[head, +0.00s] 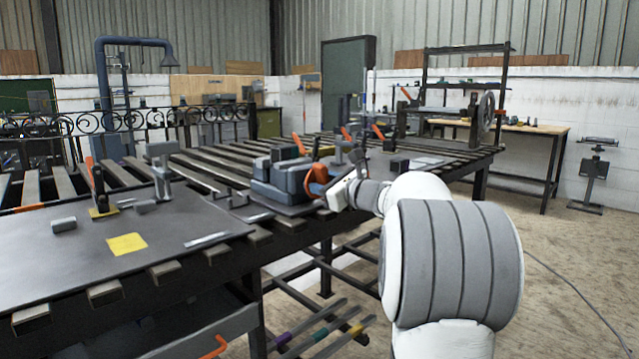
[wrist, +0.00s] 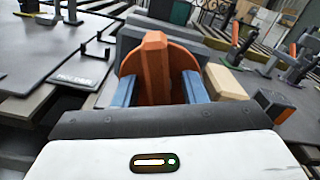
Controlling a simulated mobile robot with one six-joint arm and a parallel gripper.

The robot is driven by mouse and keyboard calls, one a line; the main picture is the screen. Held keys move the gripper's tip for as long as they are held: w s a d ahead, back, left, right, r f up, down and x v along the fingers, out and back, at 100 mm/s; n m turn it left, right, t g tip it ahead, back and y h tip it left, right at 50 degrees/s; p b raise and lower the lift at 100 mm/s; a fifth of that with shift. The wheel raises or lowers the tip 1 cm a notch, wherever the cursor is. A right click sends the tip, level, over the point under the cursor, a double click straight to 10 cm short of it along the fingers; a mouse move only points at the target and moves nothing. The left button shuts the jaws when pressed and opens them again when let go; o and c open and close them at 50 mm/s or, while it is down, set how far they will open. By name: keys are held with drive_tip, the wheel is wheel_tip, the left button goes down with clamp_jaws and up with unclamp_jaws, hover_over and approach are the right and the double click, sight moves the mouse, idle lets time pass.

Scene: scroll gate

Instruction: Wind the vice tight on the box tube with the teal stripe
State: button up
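The grey vice (head: 275,185) stands on the bench, and its orange handle (head: 317,180) faces my gripper. In the wrist view the handle (wrist: 155,65) is a disc with a raised bar. My gripper (head: 338,190) is at the handle; in the wrist view its blue fingers (wrist: 159,85) flank the bar, with orange disc showing between bar and fingers. It looks open around the bar. Below the bench edge, a tube with a teal-green stripe (head: 320,333) lies between a purple-striped and a yellow-striped one. The gap between the vice jaws is not clear.
A dark plate with a yellow square (head: 127,244) covers the bench at left. A plate labelled HOLDER (wrist: 78,78) lies left of the vice in the wrist view. A tan block (wrist: 226,82) sits right of the handle. Clamps with orange levers stand around the bench.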

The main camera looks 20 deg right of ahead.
clamp_jaws()
drive_tip(key=shift+m, duration=0.3)
